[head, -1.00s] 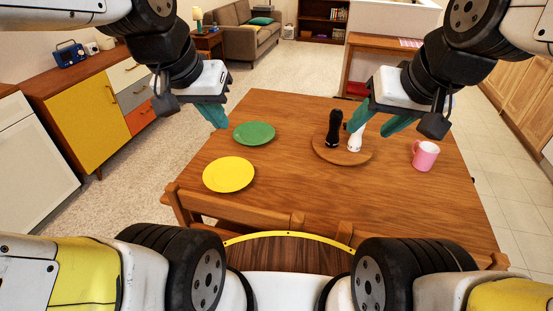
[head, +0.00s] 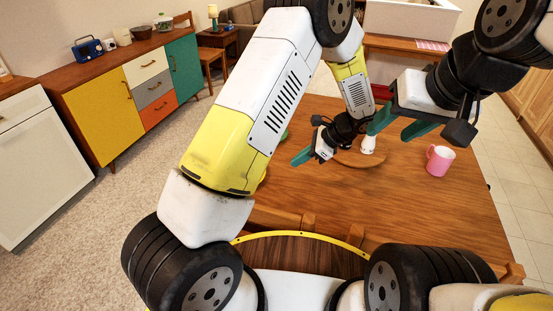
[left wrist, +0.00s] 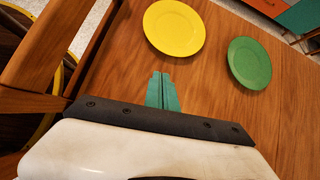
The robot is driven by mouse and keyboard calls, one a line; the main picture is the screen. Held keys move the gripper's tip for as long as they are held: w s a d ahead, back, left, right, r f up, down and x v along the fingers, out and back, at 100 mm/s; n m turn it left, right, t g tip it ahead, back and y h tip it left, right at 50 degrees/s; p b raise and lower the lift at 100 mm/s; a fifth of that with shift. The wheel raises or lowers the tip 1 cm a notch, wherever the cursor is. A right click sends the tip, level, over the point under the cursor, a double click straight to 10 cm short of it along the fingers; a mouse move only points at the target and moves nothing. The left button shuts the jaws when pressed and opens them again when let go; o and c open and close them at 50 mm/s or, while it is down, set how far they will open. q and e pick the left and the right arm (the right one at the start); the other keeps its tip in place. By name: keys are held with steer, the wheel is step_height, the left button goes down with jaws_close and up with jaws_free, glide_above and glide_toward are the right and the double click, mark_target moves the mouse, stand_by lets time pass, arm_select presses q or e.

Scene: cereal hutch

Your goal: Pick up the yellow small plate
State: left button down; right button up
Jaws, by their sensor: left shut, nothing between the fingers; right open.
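The yellow small plate (left wrist: 174,28) lies flat on the wooden table in the left wrist view, beside a green plate (left wrist: 250,63). In the head view my left arm hides nearly all of it. My left gripper (head: 300,158) hangs above the table with its teal fingers shut and empty. In the left wrist view the shut fingertips (left wrist: 161,76) point towards the yellow plate's near edge, with bare table showing between. My right gripper (head: 398,128) is open and empty above the far right of the table.
A white shaker (head: 368,145) stands on a round wooden board (head: 362,159) close to both grippers. A pink mug (head: 440,161) stands at the table's right. A chair back (head: 285,218) lines the near edge. The table's right front is clear.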

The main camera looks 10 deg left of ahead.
arm_select(q)
steer(key=shift+m+t+y, duration=0.3)
steer(key=shift+m+y, duration=0.1)
steer(key=shift+m, duration=0.4)
steer(key=a+f, duration=0.1)
steer(key=f, duration=0.2)
steer(key=w+a+f, duration=0.1)
steer(key=a+f, duration=0.1)
steer(key=f, duration=0.2)
steer(key=a+f, duration=0.2)
steer(key=f, duration=0.1)
steer(key=shift+w+f, duration=0.15)
steer(key=shift+w, duration=0.15)
steer(key=a, duration=0.3)
steer(key=shift+w+a+f, duration=0.2)
steer(key=shift+w+f, duration=0.05)
steer(key=shift+w, duration=0.15)
steer(key=shift+w+a, duration=0.1)
steer(key=shift+a, duration=0.4)
steer(key=w+a, duration=0.1)
steer(key=a, duration=0.4)
steer(key=w+a, duration=0.1)
steer(key=a, duration=0.4)
steer(key=w+a, duration=0.1)
steer(key=a, duration=0.4)
steer(key=shift+a, duration=0.35)
